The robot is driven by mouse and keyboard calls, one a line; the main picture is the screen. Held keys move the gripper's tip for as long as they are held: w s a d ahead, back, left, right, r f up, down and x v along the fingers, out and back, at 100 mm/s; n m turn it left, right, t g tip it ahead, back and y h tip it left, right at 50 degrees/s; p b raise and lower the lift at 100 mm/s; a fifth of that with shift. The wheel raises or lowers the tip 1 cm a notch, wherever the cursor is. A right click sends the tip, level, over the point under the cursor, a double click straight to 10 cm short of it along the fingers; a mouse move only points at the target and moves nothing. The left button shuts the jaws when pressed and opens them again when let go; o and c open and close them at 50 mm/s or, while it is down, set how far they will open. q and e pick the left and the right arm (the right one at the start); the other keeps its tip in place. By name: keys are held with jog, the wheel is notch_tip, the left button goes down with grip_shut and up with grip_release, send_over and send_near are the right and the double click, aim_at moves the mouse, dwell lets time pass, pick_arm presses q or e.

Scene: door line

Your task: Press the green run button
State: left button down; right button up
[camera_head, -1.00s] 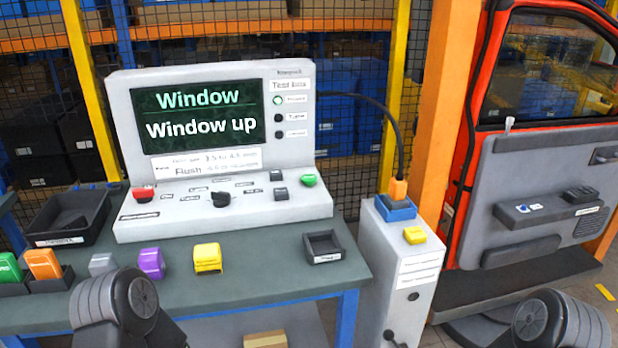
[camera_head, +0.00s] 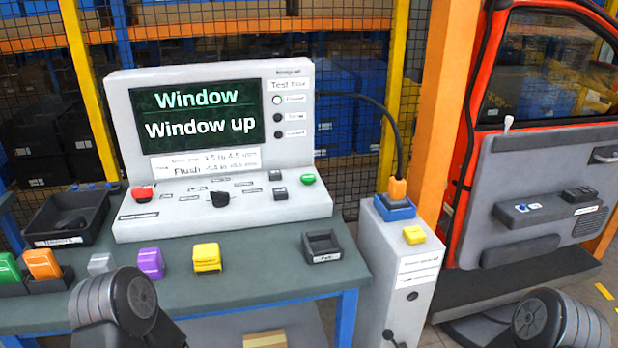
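The green run button (camera_head: 308,179) sits at the right end of the test box's sloped control panel (camera_head: 290,208). Nothing touches it. The test box screen (camera_head: 198,117) reads "Window" and "Window up", and the top indicator lamp beside it is lit. A red button (camera_head: 142,193) is at the panel's left end, with a black knob (camera_head: 220,199) and black switches between. Parts of my two arms show at the bottom left and bottom right, in front of the bench. Neither gripper's fingers are in the picture.
On the green bench (camera_head: 260,265) are a black tray (camera_head: 66,240), orange, grey, purple and yellow blocks, and a small black tray (camera_head: 322,247). A grey cabinet (camera_head: 400,270) with an orange plug stands right of the bench. A red car door (camera_head: 540,150) is at the far right.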

grip_shut()
dwell(0.8)
